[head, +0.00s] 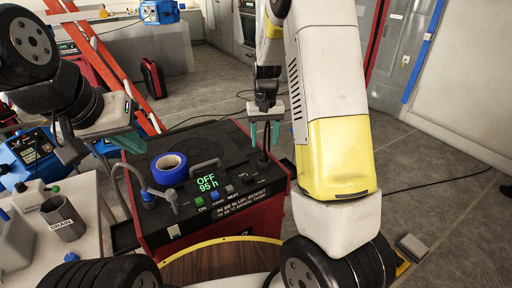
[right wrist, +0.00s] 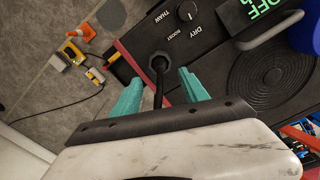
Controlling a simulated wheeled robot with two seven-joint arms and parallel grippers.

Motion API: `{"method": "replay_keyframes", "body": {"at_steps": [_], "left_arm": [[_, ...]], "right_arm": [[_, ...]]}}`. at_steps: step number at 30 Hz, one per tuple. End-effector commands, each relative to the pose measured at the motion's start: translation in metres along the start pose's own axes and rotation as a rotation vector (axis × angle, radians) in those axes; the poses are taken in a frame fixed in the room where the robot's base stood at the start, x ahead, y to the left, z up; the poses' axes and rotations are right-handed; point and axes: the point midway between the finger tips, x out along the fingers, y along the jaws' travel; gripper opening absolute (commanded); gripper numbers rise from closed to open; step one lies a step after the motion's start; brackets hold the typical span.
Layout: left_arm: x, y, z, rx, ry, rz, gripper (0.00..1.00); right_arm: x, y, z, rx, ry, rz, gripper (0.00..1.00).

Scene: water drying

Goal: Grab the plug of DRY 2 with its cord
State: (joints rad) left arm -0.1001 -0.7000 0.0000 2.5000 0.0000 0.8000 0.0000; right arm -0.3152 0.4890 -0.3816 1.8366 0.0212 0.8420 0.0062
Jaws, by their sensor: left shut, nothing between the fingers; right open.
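A red and black machine (head: 185,215) stands in front of me, its display reading OFF and 95 h. A black plug-like piece (right wrist: 160,63) sits on its panel beside the DRY and BOOST lettering, with a black cord (right wrist: 158,97) running from it; the upright cord also shows in the head view (head: 264,150). No "DRY 2" label is readable. My right gripper (head: 265,134) is open above this piece, its teal fingers (right wrist: 162,88) on either side of the cord, not closed on it. My left gripper (head: 130,138) is shut and empty at the machine's left.
A white table with a DRAIN cup (head: 63,218) is at the left. Yellow blocks (right wrist: 72,52) with a cable and an orange cone (right wrist: 82,33) are on the floor.

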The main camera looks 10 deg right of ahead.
Motion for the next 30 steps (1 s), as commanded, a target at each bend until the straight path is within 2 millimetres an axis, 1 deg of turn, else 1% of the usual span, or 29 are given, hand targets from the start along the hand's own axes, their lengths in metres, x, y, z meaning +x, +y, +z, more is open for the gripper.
{"method": "replay_keyframes", "body": {"at_steps": [6,9,12,17,18,20,24,26,30], "left_arm": [[0.000,0.000,0.000,0.000,0.000,0.000,0.00],[0.000,0.000,0.000,0.000,0.000,0.000,0.00],[0.000,0.000,0.000,0.000,0.000,0.000,0.00],[0.000,0.000,0.000,0.000,0.000,0.000,0.00],[0.000,0.000,0.000,0.000,0.000,0.000,0.00],[0.000,0.000,0.000,0.000,0.000,0.000,0.00],[0.000,0.000,0.000,0.000,0.000,0.000,0.00],[0.000,0.000,0.000,0.000,0.000,0.000,0.00],[0.000,0.000,0.000,0.000,0.000,0.000,0.00]], "right_arm": [[0.034,-0.001,0.004,0.000,-0.005,0.001,0.52],[0.044,-0.001,0.003,0.000,-0.003,0.001,0.52],[0.049,-0.001,0.003,-0.001,-0.001,0.000,0.52],[0.048,-0.001,0.003,-0.001,0.000,0.000,0.52],[0.048,-0.001,0.003,-0.001,0.000,0.000,0.50],[0.048,-0.001,0.003,-0.001,0.000,0.000,0.38],[0.048,-0.001,0.003,-0.001,0.000,0.000,0.11],[0.048,-0.001,0.003,-0.001,0.000,0.000,0.00],[0.048,-0.001,0.003,-0.001,0.000,0.000,0.00]]}}
